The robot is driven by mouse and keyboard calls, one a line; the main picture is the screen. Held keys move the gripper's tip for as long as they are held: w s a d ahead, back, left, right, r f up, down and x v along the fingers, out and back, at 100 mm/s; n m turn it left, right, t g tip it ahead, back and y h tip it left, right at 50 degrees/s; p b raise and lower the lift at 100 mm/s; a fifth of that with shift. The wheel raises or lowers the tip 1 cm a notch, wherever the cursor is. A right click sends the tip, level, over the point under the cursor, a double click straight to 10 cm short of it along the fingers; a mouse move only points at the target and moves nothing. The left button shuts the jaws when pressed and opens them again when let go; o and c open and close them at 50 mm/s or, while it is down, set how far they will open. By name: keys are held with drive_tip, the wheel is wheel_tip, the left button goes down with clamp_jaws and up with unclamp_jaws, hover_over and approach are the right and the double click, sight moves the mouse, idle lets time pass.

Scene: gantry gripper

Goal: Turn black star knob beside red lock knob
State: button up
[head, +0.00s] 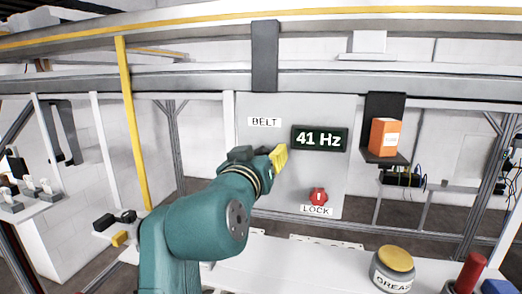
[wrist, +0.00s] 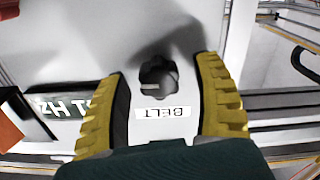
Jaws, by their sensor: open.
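The black star knob (wrist: 156,78) sits on the grey panel in the wrist view, with a pale mark on its face. It is next to the BELT label (wrist: 163,112), which appears upside down there. My gripper (head: 280,156) is open, with its yellow fingers on either side of the knob in the wrist view. Whether they touch it I cannot tell. In the head view my gripper hides the knob. The red lock knob (head: 319,196) is on the same panel, lower right of my gripper, above the LOCK label (head: 316,210).
A display (head: 319,139) reading 41 Hz is on the panel (head: 335,175). An orange box (head: 385,138) stands on a black bracket at right. A yellow-lidded grease tub (head: 393,270) and a red-topped object (head: 470,272) stand on the white bench below.

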drive_tip(key=c, duration=1.2)
drive_tip(key=shift+m, duration=0.3)
drive_tip(key=shift+m+b, duration=0.55)
drive_tip(key=shift+m, duration=2.05)
drive_tip(key=shift+d, duration=0.1)
drive_tip(key=o, duration=1.2)
